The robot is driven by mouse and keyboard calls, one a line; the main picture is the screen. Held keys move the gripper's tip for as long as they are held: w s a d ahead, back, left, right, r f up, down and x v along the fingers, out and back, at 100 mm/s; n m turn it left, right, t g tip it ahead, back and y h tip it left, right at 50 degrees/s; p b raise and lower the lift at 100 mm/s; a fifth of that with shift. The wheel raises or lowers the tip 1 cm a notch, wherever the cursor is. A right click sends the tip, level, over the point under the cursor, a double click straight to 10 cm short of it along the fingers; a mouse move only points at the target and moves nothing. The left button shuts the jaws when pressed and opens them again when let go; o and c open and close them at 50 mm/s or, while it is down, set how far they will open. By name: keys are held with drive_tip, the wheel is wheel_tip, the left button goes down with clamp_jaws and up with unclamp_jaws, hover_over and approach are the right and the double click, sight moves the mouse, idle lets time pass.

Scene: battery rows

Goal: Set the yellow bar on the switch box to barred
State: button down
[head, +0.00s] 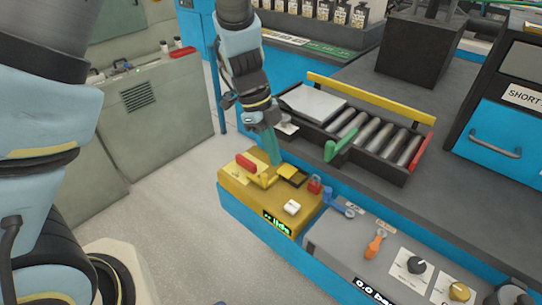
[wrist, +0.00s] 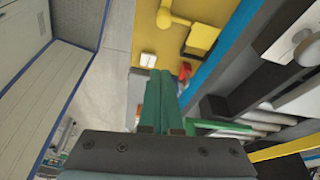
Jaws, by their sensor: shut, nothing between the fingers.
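The yellow switch box (head: 232,187) stands at the bench's front left, with a dark display with green characters on its front. A yellow bar (head: 264,181) lies on its top, beside a red handle (head: 246,164) and a yellow plate with dark edging (head: 290,172). The bar also shows at the top of the wrist view (wrist: 180,20), with a round end. My gripper (head: 275,158) points down over the back of the box; its green fingers (wrist: 158,75) are together and hold nothing. I cannot tell whether they touch the box. Any position labels are unreadable.
A white switch (head: 292,207) and a red padlock (head: 314,186) sit on the box's right side. A roller tray with a green lever (head: 340,141) and a yellow rail (head: 370,101) lies behind. A grey panel with knobs (head: 330,238) is at right. Floor is clear at left.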

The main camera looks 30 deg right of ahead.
sight(262, 174)
drive_tip(key=x, duration=0.8)
drive_tip(key=shift+s+f, duration=0.1)
drive_tip(key=shift+f, duration=0.15)
drive_tip(key=shift+w+a+p, duration=0.15)
drive_tip(key=shift+w+a, duration=0.05)
drive_tip(key=shift+w, duration=0.35)
drive_tip(key=shift+w+a+p, duration=0.15)
drive_tip(key=shift+w+a, duration=0.1)
drive_tip(key=shift+w, duration=0.3)
drive_tip(key=shift+w+a, duration=0.25)
drive_tip(key=shift+w, duration=0.45)
drive_tip(key=shift+w+a+r+p, duration=0.1)
drive_tip(key=shift+w+a+p, duration=0.05)
drive_tip(key=shift+w+p, duration=0.45)
drive_tip(key=shift+w+a+r+p, duration=0.1)
drive_tip(key=shift+w+a+p, duration=0.05)
drive_tip(key=shift+w+p, duration=0.4)
drive_tip(key=shift+w+a+f, duration=0.15)
drive_tip(key=shift+w+f, duration=0.05)
drive_tip(key=shift+w, duration=0.25)
